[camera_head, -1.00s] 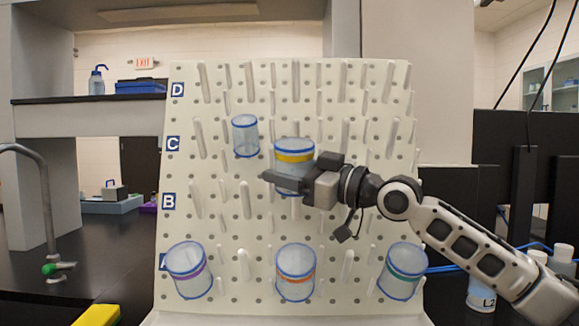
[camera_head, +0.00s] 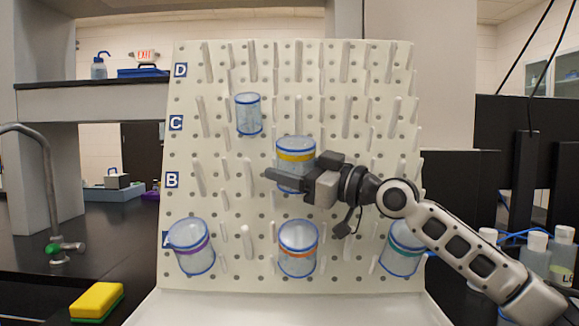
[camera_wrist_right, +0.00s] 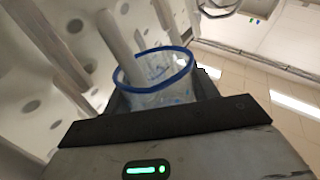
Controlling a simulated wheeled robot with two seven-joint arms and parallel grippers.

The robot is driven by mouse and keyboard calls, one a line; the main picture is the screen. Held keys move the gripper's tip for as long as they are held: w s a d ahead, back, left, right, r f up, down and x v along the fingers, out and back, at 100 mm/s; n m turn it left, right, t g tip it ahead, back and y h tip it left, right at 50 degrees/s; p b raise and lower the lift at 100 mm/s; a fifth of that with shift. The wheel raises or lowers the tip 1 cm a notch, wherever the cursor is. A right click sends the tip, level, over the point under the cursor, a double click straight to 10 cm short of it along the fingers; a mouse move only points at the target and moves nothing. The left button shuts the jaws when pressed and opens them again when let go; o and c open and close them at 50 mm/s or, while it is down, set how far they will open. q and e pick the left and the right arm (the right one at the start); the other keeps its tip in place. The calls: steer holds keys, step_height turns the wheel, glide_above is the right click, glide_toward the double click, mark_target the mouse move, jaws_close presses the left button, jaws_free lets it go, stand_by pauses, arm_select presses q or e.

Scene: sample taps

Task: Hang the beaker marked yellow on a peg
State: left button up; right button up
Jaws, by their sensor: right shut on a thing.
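The beaker marked yellow (camera_head: 295,156) is a clear cup with blue rims and a yellow band. My right gripper (camera_head: 287,180) is shut on its lower part, in front of the pegboard (camera_head: 225,215) between rows B and C. Several pale pegs (camera_head: 298,112) stick out of the board. My left gripper is not in view.
A plain blue-rimmed beaker (camera_head: 248,114) hangs in row C, up and left of the held one. Purple (camera_head: 190,246), orange (camera_head: 298,248) and teal (camera_head: 402,248) beakers hang in row A. A yellow sponge (camera_head: 97,301) lies at the lower left.

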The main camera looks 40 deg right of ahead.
steer(key=shift+w+d+f+m, duration=0.15)
steer(key=shift+w+f+m, duration=0.15)
steer(key=shift+f, duration=0.45)
steer(key=o, duration=1)
steer(key=shift+d, duration=0.15)
steer(key=shift+o, duration=0.2)
steer(key=r, duration=0.3)
steer(key=s+a+r+p, duration=0.1)
steer(key=r, duration=0.1)
steer(key=s+r, duration=0.1)
steer(key=s+a+r, duration=0.1)
steer(key=r, duration=0.1)
steer(key=s+a+r+p, duration=0.1)
steer(key=shift+s+r, duration=0.15)
steer(key=shift+r, duration=0.25)
steer(key=s+a+r, duration=0.3)
steer(key=s+a, duration=0.3)
steer(key=s, duration=0.1)
steer(key=shift+s+r+b, duration=0.15)
steer(key=shift+r+b, duration=0.1)
steer(key=shift+b, duration=0.15)
